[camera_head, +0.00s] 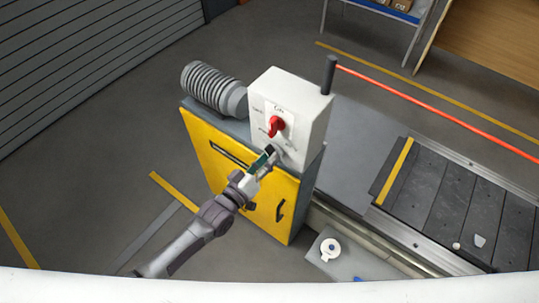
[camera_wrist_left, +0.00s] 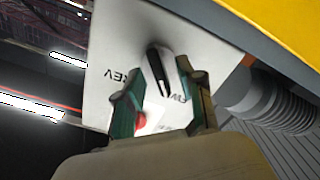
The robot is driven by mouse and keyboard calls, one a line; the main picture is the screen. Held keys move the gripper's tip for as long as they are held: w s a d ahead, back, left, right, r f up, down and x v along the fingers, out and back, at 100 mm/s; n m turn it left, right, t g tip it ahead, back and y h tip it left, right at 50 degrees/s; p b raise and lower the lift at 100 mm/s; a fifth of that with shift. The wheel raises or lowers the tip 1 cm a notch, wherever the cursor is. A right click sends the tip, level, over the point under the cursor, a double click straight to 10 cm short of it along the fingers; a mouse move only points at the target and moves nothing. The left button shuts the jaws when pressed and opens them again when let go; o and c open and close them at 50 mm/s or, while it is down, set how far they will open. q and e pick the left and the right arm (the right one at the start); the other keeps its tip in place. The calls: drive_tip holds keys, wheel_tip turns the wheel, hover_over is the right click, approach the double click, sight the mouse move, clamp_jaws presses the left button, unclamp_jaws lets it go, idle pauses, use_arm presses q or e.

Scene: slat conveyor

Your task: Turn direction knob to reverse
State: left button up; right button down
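A white control box (camera_head: 306,108) stands on the yellow cabinet. Its face carries a red knob (camera_head: 276,126), which also shows partly behind a finger in the left wrist view (camera_wrist_left: 141,121). In the left wrist view a black knob (camera_wrist_left: 159,75) with a white line sits on the white panel, with a REV label to its left and a partly covered FW label near its lower end. My left gripper (camera_head: 269,158) is close to the lower panel. Its green-padded fingers (camera_wrist_left: 163,95) stand apart on either side of the black knob; contact is unclear. My right gripper is out of view.
The yellow cabinet (camera_head: 225,165) has a dark handle. A ribbed grey motor (camera_head: 213,88) is left of the box and a dark post (camera_head: 329,75) rises at its right corner. The slat conveyor (camera_head: 455,205) runs to the right. Open floor lies at left.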

use_arm(q)
drive_tip(key=shift+w+d, duration=0.45)
drive_tip(key=shift+w, duration=0.15)
clamp_jaws()
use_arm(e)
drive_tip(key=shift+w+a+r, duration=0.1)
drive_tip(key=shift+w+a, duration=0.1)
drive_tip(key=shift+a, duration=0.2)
